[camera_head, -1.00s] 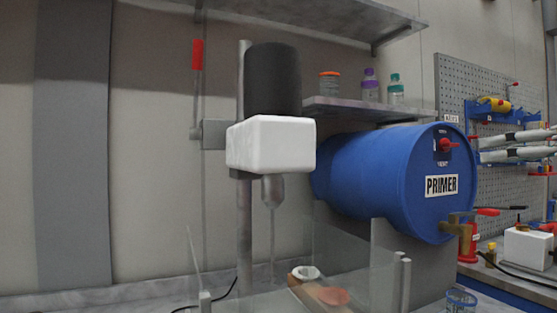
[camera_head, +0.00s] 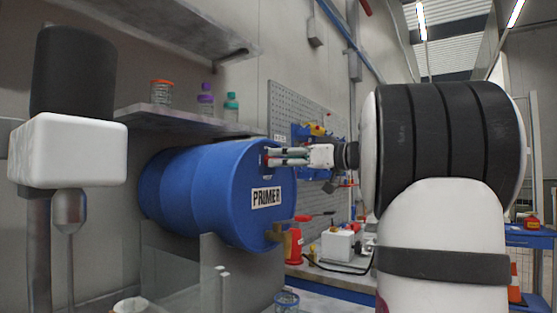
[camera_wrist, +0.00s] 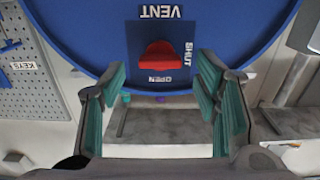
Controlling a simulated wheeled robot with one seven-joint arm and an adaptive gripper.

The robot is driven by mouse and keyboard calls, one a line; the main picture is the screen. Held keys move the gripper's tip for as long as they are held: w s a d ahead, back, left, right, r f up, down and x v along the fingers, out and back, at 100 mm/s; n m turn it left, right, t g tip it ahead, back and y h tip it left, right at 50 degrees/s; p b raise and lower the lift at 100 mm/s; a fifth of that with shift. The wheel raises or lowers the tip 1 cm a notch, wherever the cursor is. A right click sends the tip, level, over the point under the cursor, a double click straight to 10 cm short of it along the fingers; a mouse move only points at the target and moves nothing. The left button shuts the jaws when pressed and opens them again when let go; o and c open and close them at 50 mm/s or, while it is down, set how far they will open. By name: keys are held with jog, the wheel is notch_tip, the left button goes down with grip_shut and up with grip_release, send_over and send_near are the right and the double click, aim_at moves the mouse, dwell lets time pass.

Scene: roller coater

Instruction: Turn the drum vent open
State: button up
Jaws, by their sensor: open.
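The blue drum (camera_head: 220,185) lies on its side on a stand, with a PRIMER label on its end face. In the wrist view, seen upside down, the drum end (camera_wrist: 90,30) carries a dark panel marked VENT, SHUT and OPEN. A red vent knob (camera_wrist: 160,56) sits in that panel; which mark it points to I cannot tell. My gripper (camera_wrist: 160,82) is open and empty, its teal-padded fingers to either side of the knob's column and lower in the picture.
A brass tap (camera_head: 276,233) sticks out low on the drum face. A shelf (camera_head: 185,123) with jars and bottles is above the drum. A pegboard (camera_head: 290,105) and a bench with a white box (camera_head: 338,244) stand behind my arm.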

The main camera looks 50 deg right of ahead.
jog(key=shift+w+a, duration=0.2)
jog(key=shift+w, duration=0.95)
jog(key=c, duration=1.2)
jog(key=shift+o, duration=0.3)
jog(key=shift+m, duration=0.3)
jog(key=shift+d+f+m+p, duration=0.1)
jog(key=shift+m+p, duration=1.3)
jog(key=shift+m, duration=2.9)
jog(key=shift+d+m+p, duration=0.1)
jog(key=shift+m+p, duration=1.25)
jog(key=shift+m, duration=2.95)
